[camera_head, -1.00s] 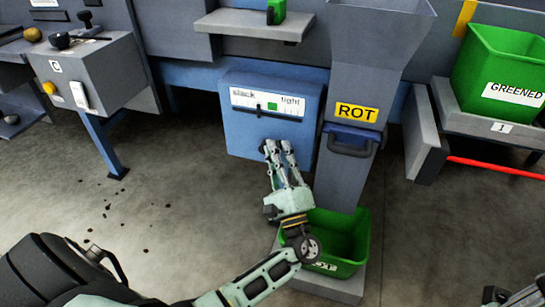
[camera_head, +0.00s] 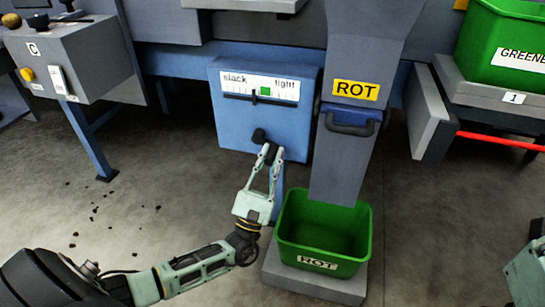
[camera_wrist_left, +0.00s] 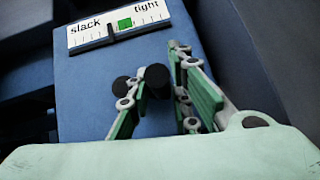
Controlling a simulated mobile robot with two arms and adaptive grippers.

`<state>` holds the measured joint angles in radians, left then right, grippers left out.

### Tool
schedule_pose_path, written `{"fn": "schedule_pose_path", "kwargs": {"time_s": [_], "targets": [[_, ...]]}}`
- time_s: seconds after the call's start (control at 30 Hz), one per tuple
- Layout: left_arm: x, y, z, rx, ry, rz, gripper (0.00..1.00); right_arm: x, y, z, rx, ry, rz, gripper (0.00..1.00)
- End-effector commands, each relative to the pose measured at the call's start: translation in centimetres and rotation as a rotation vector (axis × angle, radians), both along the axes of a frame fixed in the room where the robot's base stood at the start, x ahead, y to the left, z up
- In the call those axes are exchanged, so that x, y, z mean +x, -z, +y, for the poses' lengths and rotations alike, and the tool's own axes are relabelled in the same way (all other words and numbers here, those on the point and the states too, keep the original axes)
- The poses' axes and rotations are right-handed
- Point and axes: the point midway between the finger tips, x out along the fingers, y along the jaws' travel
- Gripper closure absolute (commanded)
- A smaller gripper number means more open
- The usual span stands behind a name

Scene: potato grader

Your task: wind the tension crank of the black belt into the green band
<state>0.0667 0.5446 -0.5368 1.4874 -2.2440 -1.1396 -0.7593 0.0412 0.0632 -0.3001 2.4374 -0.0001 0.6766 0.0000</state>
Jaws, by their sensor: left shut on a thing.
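The blue tension box (camera_head: 228,128) carries a white slack-to-tight scale (camera_head: 235,82) with a green band (camera_head: 265,91). In the left wrist view, a dark pointer (camera_wrist_left: 111,33) stands just on the slack side of the green band (camera_wrist_left: 125,24). The black crank (camera_head: 258,136) sticks out low on the box's front. My left gripper (camera_head: 269,153) is shut on the crank's handle (camera_wrist_left: 157,80), which shows between its fingers in the left wrist view. The crank's arm is mostly hidden. Only a pale part of my right arm shows at the right edge; its fingertips are out of view.
The grey ROT chute (camera_head: 345,160) with a dark handle stands right of the box. A green ROT bin (camera_head: 325,228) sits below it, close to my left arm. A control box marked C (camera_head: 65,60) is at left. A green GREENED bin (camera_head: 505,50) is at upper right.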

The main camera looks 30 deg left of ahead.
Motion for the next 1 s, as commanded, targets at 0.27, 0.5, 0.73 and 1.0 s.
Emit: {"fn": "schedule_pose_path", "kwargs": {"time_s": [0.27,0.5,0.73,1.0], "targets": [[-0.1,1.2,1.0,0.262,-0.004,0.064,1.00,-0.2,-0.3,0.1,-0.002,0.002,-0.022,1.00],[-0.3,1.8,1.7,0.478,-0.003,0.115,1.00,-0.3,-0.4,0.1,-0.003,0.001,-0.026,1.00],[-0.5,2.2,2.4,0.651,-0.004,0.155,1.00,-0.4,-0.7,0.1,-0.002,0.001,-0.028,1.00],[-0.5,2.5,3.0,0.778,-0.005,0.185,1.00,-0.3,-0.3,-0.1,0.003,-0.001,-0.013,1.00]]}}
